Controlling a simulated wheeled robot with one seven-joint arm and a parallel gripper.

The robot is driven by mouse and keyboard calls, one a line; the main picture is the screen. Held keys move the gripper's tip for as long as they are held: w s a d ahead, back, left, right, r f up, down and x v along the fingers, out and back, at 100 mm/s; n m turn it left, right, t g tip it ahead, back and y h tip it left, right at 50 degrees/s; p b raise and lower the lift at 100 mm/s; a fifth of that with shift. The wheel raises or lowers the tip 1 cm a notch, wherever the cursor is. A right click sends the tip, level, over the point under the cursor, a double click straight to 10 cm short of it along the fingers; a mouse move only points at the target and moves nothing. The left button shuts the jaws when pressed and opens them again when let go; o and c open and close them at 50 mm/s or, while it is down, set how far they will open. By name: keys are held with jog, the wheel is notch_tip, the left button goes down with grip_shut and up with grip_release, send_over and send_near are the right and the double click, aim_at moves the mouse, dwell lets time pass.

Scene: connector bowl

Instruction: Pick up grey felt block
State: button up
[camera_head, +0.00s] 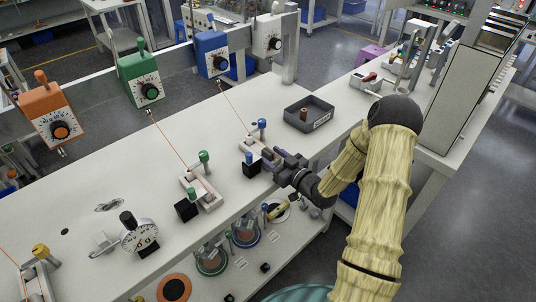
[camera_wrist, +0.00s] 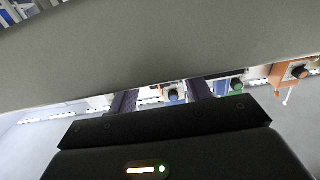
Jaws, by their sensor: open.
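I cannot make out a block that is clearly grey felt in either view. Two small dark blocks sit on the bench in the head view: one (camera_head: 251,169) beside the blue-handled fixture, the other (camera_head: 186,210) beside the green-handled fixture. Their material is too small to tell. My gripper (camera_head: 268,159) is open at the bench's front edge, close to the right of the first dark block. In the wrist view its two dark fingers (camera_wrist: 160,100) stand apart, and no block shows between them.
A grey tray (camera_head: 309,126) with a small brown item stands behind my gripper. The green-handled fixture (camera_head: 203,188) and blue-handled fixture (camera_head: 258,148) stand on the bench (camera_head: 110,190). A black-knobbed dial (camera_head: 139,236) is at front left. Spools hang or lie below the front edge.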

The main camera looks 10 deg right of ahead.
aim_at(269, 151)
jog(key=shift+x, duration=0.95)
jog(key=c, duration=1)
jog(key=shift+r, duration=0.1)
jog(key=shift+c, duration=0.3)
notch_tip(269, 151, up, 10)
jog(key=shift+f, duration=0.1)
